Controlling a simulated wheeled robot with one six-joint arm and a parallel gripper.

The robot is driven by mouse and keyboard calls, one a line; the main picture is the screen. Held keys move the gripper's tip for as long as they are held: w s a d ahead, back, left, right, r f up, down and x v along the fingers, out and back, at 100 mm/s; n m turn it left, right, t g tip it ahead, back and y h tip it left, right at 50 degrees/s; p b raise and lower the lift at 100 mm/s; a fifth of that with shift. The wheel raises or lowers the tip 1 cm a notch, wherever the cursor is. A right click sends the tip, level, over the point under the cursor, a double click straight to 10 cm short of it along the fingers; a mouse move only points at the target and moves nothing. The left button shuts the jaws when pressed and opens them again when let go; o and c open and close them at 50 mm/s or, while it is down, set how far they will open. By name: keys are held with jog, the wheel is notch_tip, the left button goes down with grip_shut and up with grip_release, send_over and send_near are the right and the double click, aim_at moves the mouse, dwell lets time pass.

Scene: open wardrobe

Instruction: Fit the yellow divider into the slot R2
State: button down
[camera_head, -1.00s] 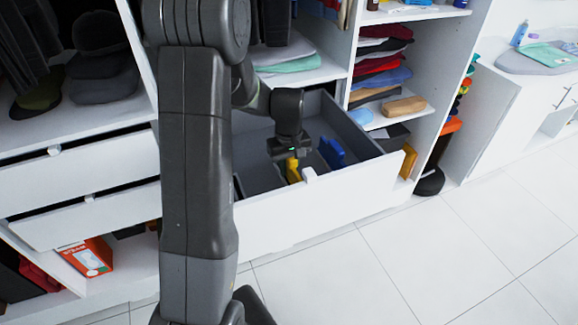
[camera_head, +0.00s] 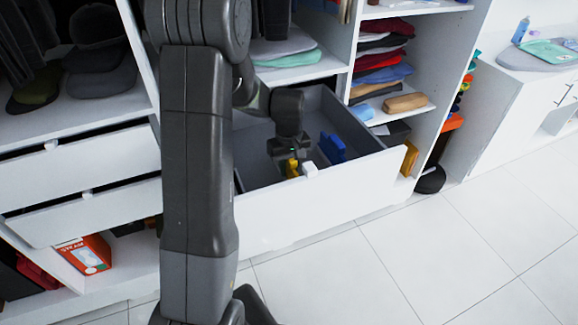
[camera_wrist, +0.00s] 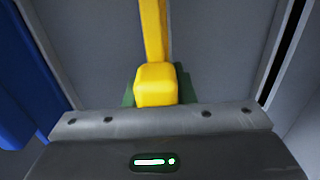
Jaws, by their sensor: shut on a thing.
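My gripper (camera_head: 291,162) is down inside the open drawer (camera_head: 310,205), close behind its front panel. It is shut on the yellow divider (camera_head: 291,168), of which only a small part shows in the head view. In the wrist view the yellow divider (camera_wrist: 155,84) runs away from the jaws as a narrow bar with a thick near end. A blue divider (camera_head: 333,147) stands in the drawer to the right of my gripper, and it also shows at the left edge of the wrist view (camera_wrist: 28,85). I cannot make out slot R2 or its label.
The drawer's right wall (camera_head: 350,122) rises beside the blue divider. Shelves with folded clothes (camera_head: 383,65) stand behind it to the right. Two other drawers (camera_head: 85,170) are at the left. The tiled floor (camera_head: 470,250) in front is clear.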

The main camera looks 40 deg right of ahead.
jog(key=shift+f, duration=0.15)
jog(key=c, duration=1.1)
grip_release()
jog(key=shift+c, duration=0.2)
notch_tip(320, 180, up, 14)
jog(key=shift+f+b, duration=0.1)
jog(key=shift+b, duration=0.3)
notch_tip(320, 180, down, 14)
jog(key=shift+r+p, duration=0.1)
jog(key=shift+p, duration=0.3)
jog(key=shift+r, duration=0.3)
jog(key=shift+f, duration=0.15)
